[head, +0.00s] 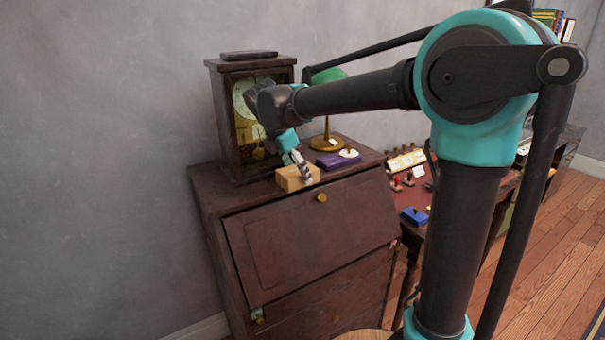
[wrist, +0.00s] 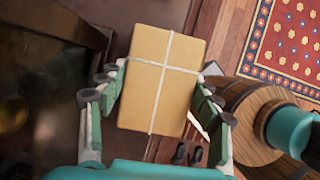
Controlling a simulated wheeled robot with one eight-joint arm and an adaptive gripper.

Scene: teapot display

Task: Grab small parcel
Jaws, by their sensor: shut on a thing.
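The small parcel (head: 293,178) is a tan box on top of the dark wooden bureau (head: 222,196), near its front edge. In the wrist view the parcel (wrist: 150,62) shows white string crossed over it and sits between the two fingers. My gripper (head: 303,168) reaches down to the parcel from above and is shut on it. In the wrist view my gripper (wrist: 160,110) has one finger on each side of the parcel. Whether the parcel touches the bureau top I cannot tell for sure.
A dark clock case (head: 222,115) stands behind the parcel. A green-shaded lamp (head: 326,142) and a purple box (head: 338,161) stand to its right. A lower desk (head: 412,188) with several small items is farther right. A patterned rug (wrist: 290,40) lies on the floor.

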